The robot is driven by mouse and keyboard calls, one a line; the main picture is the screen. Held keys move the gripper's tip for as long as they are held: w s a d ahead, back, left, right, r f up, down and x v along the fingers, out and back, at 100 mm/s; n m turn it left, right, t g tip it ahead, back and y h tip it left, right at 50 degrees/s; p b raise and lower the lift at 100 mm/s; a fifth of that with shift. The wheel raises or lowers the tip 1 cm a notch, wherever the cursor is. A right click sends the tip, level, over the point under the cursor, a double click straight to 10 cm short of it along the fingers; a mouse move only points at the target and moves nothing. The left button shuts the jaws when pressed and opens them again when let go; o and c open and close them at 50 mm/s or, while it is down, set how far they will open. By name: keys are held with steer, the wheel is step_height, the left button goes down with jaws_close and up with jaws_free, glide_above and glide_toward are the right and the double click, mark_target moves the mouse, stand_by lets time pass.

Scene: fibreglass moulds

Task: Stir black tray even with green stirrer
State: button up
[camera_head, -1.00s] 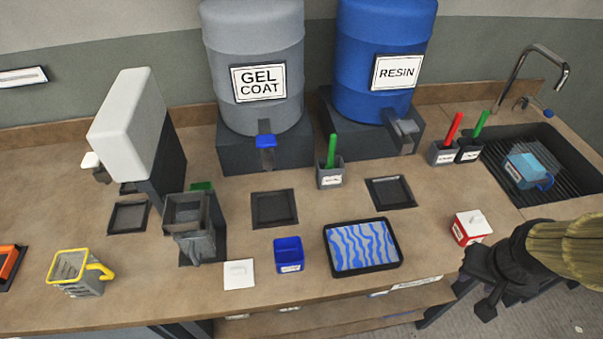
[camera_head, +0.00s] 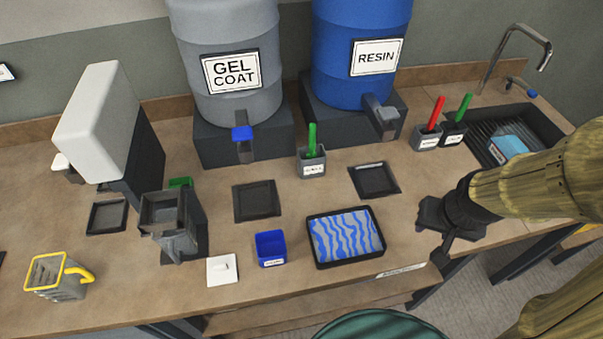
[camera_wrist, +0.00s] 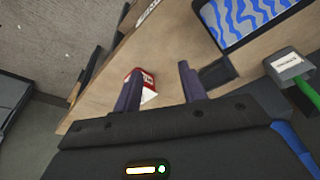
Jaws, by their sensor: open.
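The black tray (camera_head: 352,262) lies flat at the front of the counter. Its contents are unevenly streaked in wavy blue and grey, and its corner shows at the top of the wrist view (camera_wrist: 268,33). One green stirrer (camera_head: 312,137) stands in a grey holder (camera_head: 312,164) behind the tray; it also shows at the right of the wrist view (camera_wrist: 304,101). Another green stirrer (camera_head: 464,107) stands in a dark holder (camera_head: 453,134) by the sink. My gripper (camera_head: 438,235) is right of the tray, open and empty; its two fingers (camera_wrist: 160,88) are apart in the wrist view.
A red stirrer (camera_head: 435,112) stands beside the right-hand green one. A blue cup (camera_head: 270,250) and white lid (camera_head: 222,269) sit left of the tray. Gel coat (camera_head: 225,60) and resin (camera_head: 355,50) drums stand behind.

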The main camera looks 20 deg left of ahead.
steer(key=w+a+f+t+y+p, duration=0.1)
steer(key=w+a+f+t+p, duration=0.15)
steer(key=w+a, duration=0.65)
steer(key=n+t+y+p, duration=0.2)
steer(key=t+p, duration=0.4)
steer(key=t, duration=0.6)
glide_toward(312, 130)
steer(key=s, duration=0.4)
steer(key=shift+s+d, duration=0.25)
steer(key=shift+s, duration=0.1)
steer(key=w+a+p, duration=0.1)
steer(key=w+p, duration=0.1)
steer(key=w, duration=0.3)
steer(key=w+p, duration=0.2)
steer(key=w, duration=0.4)
steer(key=w+a+p, duration=0.1)
steer(key=w, duration=0.4)
steer(key=shift+w+a+r+p, duration=0.1)
steer(key=shift+w+a+p, duration=0.05)
steer(key=shift+a+p, duration=0.2)
steer(key=shift+w, duration=0.5)
